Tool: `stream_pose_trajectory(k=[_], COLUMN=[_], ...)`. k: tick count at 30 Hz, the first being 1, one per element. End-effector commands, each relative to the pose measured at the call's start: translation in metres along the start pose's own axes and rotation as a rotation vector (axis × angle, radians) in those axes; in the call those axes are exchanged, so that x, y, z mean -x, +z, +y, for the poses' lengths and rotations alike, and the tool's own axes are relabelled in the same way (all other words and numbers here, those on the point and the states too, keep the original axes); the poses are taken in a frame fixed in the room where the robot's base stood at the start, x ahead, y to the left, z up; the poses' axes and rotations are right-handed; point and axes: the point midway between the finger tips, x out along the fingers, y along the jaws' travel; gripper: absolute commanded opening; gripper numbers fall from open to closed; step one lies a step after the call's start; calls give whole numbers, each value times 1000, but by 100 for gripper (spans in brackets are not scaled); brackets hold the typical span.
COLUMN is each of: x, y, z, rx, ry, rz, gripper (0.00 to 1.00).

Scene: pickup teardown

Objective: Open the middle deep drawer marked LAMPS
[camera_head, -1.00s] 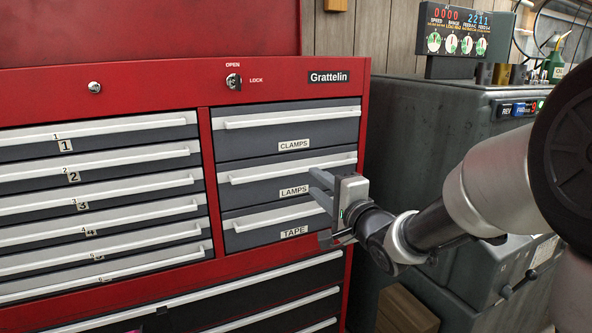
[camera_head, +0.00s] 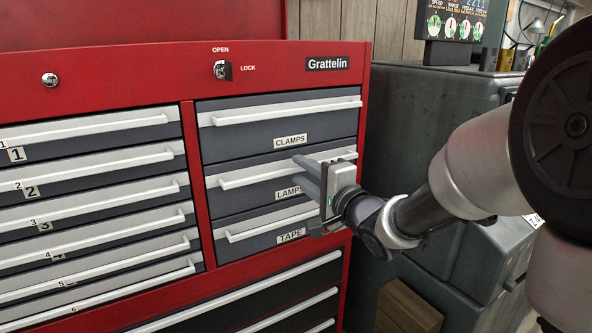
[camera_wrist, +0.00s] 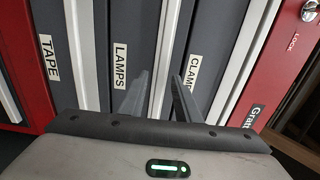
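The grey LAMPS drawer (camera_head: 235,200) is the middle of three deep drawers in the red cabinet and looks shut. Its pale bar handle (camera_head: 250,177) runs along the top of its front. My gripper (camera_head: 301,175) is in front of the right part of this drawer, partly covering its label and handle. In the wrist view my gripper (camera_wrist: 160,88) is open. Its two fingers point at the drawer front, one on either side of the LAMPS handle (camera_wrist: 164,50). The LAMPS label (camera_wrist: 120,66) shows there too. Whether the fingertips reach past the bar is unclear.
The CLAMPS drawer (camera_head: 225,140) is directly above and the TAPE drawer (camera_head: 235,250) directly below, both shut with similar handles. Several numbered shallow drawers (camera_head: 80,160) stand left. A key lock (camera_head: 222,70) is above. A dark grey machine (camera_head: 420,120) stands close on the right.

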Motion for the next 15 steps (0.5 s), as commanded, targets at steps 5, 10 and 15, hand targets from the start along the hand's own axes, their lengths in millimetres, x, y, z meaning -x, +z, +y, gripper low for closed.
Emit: stream_pose_trajectory(k=[5, 10, 15], x=[1, 1, 1], y=[-1, -1, -1], z=[0, 0, 0], rx=[0, 0, 0], ry=[0, 0, 0], rz=[0, 0, 0], gripper=[30, 30, 11])
